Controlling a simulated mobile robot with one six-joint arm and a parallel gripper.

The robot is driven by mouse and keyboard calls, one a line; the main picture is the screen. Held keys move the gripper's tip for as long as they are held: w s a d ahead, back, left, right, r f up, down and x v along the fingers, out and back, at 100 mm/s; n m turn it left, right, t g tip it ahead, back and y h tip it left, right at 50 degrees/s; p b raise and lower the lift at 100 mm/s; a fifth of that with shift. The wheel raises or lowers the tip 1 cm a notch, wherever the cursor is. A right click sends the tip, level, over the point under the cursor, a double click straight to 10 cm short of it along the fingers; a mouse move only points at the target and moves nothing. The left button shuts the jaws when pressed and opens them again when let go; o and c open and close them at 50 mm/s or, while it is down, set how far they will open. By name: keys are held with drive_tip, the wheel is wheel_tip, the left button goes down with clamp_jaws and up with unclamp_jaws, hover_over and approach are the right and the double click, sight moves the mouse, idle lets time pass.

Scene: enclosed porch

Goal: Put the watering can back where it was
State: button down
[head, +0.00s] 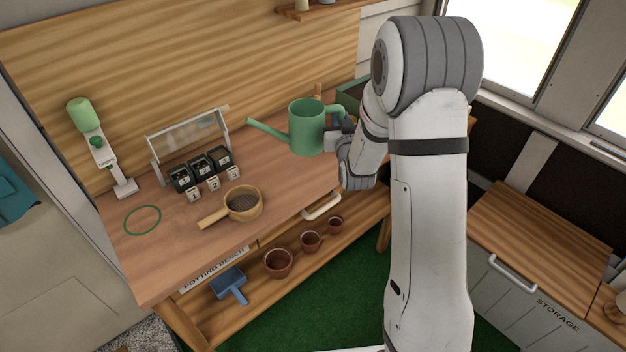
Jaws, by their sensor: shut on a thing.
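The green watering can (306,132) is upright near the right part of the potting bench (165,262), its long spout pointing left. My gripper (338,132) is at its right side, shut on the handle side; the fingertips are partly hidden. The can appears held above the bench top, though the gap beneath it is hard to judge. A green ring outline (142,220) marks the bench top at the far left, with nothing standing inside it.
A sieve (243,203) with a wooden handle, several dark seed pots (201,168) and a clear-panelled stand (188,137) occupy the bench middle. A green-topped dispenser (99,150) stands behind the ring. Terracotta pots (279,263) and a blue dustpan (229,284) sit on the lower shelf.

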drive_tip(key=shift+w+r, duration=0.3)
drive_tip(key=shift+w, duration=0.05)
wheel_tip(320, 180, down, 4)
drive_tip(key=shift+w+d+f+p, duration=0.1)
drive_tip(key=shift+p, duration=0.3)
drive_tip(key=shift+f+p, duration=0.45)
drive_tip(key=shift+f, duration=2.15)
drive_tip(key=shift+f, duration=0.15)
drive_tip(key=c, duration=1.3)
unclamp_jaws()
